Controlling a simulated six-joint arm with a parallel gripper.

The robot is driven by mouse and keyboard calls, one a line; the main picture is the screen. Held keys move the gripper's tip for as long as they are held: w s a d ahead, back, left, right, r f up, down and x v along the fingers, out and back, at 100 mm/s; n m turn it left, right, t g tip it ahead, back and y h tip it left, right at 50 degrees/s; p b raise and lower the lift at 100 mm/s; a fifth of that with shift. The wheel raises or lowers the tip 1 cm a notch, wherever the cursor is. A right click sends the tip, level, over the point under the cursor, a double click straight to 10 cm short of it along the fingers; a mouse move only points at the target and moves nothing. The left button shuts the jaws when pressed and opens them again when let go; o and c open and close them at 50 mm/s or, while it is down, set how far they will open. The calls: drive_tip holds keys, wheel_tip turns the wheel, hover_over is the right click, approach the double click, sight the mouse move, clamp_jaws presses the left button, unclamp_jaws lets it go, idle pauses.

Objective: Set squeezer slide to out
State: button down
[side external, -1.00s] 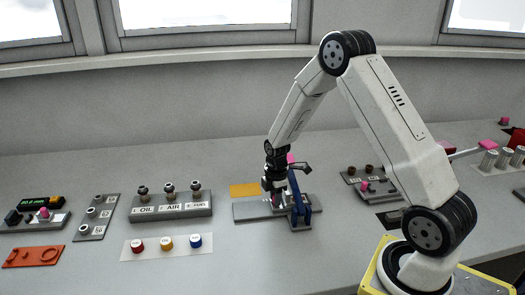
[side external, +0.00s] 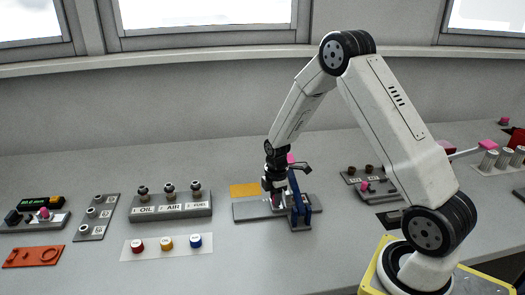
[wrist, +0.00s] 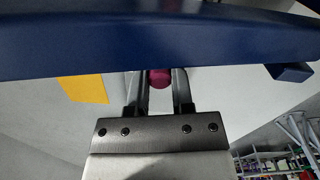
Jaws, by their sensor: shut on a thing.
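The squeezer is a grey base plate (side external: 250,211) with a dark blue upright frame (side external: 300,202) at its right part. A pink knob tops the frame (side external: 291,158). My gripper (side external: 274,198) points down over the plate, just left of the blue frame. In the wrist view my gripper (wrist: 160,92) has its two fingers shut on a magenta knob (wrist: 159,78), which appears to be the slide's handle. The blue frame (wrist: 150,45) crosses the top of the wrist view close to the fingertips. The slide's lower part is hidden.
An orange-yellow pad (side external: 244,190) lies behind the plate. The labelled OIL, AIR and FUEL block (side external: 171,207) and a white strip with coloured caps (side external: 167,244) stand to the left. A grey fixture with a pink knob (side external: 368,187) is to the right. The table in front is clear.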

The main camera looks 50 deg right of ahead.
drive_tip(key=w+a, duration=0.8)
drive_tip(key=shift+w+a+r, duration=0.1)
drive_tip(key=shift+w, duration=0.1)
drive_tip(key=c, duration=0.8)
unclamp_jaws()
drive_tip(key=shift+w+a, duration=0.1)
drive_tip(key=o, duration=0.3)
drive_tip(key=shift+r, duration=3.85)
